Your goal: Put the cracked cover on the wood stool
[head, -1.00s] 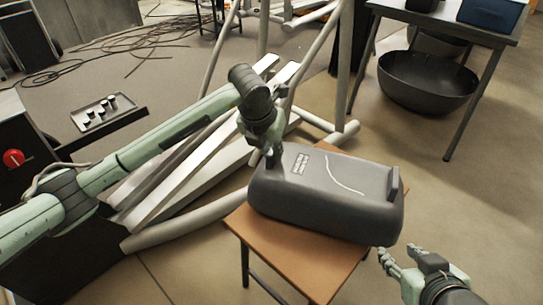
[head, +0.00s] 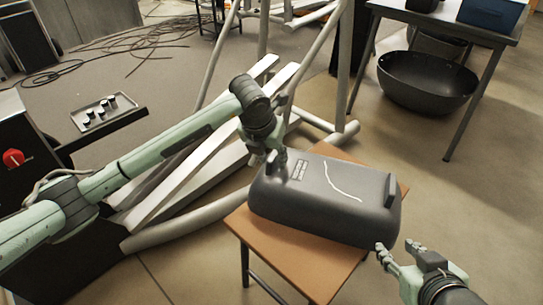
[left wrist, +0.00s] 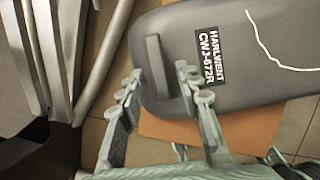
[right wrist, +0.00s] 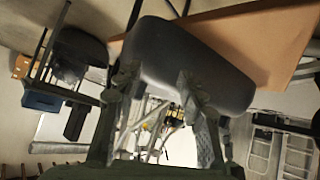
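The cracked cover (head: 325,200) is a dark grey rounded shell with a pale crack line, a label and a raised grip at each end. It lies on the wood stool (head: 290,262), across its brown top, and appears to rest on it. My left gripper (head: 275,158) is at the cover's left end. In the left wrist view its open fingers (left wrist: 160,85) stand either side of the grip, apart from it. My right gripper (head: 398,248) is open and empty beside the cover's near right corner. The right wrist view shows the cover (right wrist: 180,60) beyond its spread fingers.
White beams and a tube frame (head: 205,175) lie behind the stool on the left. A table (head: 450,25) with a black bowl (head: 428,85) under it stands at the back right. A small tray (head: 103,112) is at the left. The floor at right is clear.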

